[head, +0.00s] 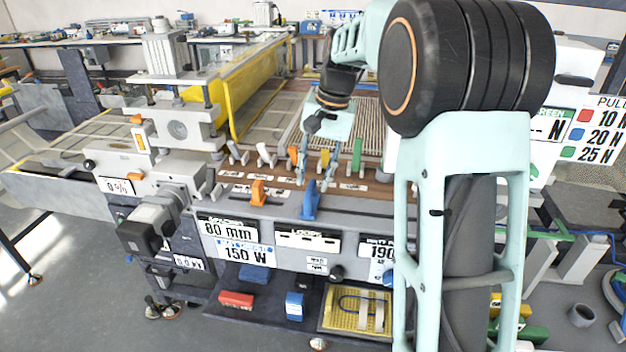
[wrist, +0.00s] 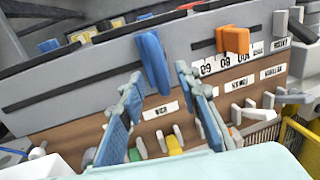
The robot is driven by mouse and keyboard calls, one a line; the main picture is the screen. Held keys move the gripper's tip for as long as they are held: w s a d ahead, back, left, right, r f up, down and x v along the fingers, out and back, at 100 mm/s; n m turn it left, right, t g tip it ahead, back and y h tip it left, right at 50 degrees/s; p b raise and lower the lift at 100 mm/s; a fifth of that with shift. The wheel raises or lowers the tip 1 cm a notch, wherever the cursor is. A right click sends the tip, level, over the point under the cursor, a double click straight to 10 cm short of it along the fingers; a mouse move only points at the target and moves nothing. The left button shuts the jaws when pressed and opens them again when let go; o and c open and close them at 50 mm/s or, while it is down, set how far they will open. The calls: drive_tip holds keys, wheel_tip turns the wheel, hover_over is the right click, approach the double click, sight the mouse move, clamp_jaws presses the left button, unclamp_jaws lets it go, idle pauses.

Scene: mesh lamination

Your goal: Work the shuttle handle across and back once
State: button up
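My gripper (head: 316,176) is open above the brown panel of the machine in the head view. In the wrist view its two blue-padded fingers (wrist: 160,80) stand apart with nothing gripped. A blue upright handle (head: 310,203) is on the grey front strip, just below the fingertips. The blue handle (wrist: 152,62) also shows in the wrist view, beyond and between the fingertips. An orange handle (head: 258,193) stands to its left; in the wrist view the orange handle (wrist: 232,40) is at right. I cannot tell from the labels which is the shuttle handle.
Several small levers, including a green lever (head: 350,163), stand in a row along the panel's back. A yellow guard (head: 250,80) rises behind. Below the front strip, a dark shelf carries a red block (head: 236,299) and a yellow tray (head: 340,322).

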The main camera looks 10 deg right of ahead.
drive_tip(key=shift+a+f, duration=0.1)
drive_tip(key=shift+f, duration=0.5)
clamp_jaws()
